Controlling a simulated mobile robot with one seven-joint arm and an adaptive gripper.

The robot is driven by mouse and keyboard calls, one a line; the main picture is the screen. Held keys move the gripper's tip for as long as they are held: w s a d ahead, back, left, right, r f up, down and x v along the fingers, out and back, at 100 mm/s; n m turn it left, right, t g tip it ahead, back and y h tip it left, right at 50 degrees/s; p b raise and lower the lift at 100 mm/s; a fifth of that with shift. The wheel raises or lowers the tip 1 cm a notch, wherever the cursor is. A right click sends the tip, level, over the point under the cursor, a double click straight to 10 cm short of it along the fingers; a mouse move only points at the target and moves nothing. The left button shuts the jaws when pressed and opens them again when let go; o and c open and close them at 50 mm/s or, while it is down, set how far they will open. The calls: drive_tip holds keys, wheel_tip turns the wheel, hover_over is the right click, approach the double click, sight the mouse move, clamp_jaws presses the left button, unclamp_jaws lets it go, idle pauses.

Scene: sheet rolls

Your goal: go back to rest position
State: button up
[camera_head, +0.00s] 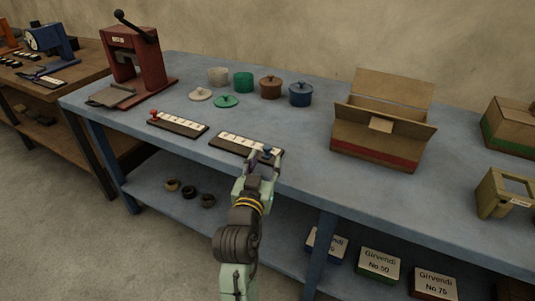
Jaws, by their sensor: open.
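My gripper (264,160) is at the front edge of the blue table (300,130), at the right end of a dark tray with a pale slotted strip (237,144). A small dark blue knob (268,152) shows right at the fingertips. The fingers are small in this view, and I cannot tell whether they touch the knob. My arm reaches up from the bottom of the picture.
A similar strip with a red knob (178,124) lies to the left. A red lever press (134,60) is at the left, an open cardboard box (376,145) at the right. Boxes sit on the lower shelf.

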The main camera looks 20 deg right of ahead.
drive_tip(key=shift+v, duration=0.95)
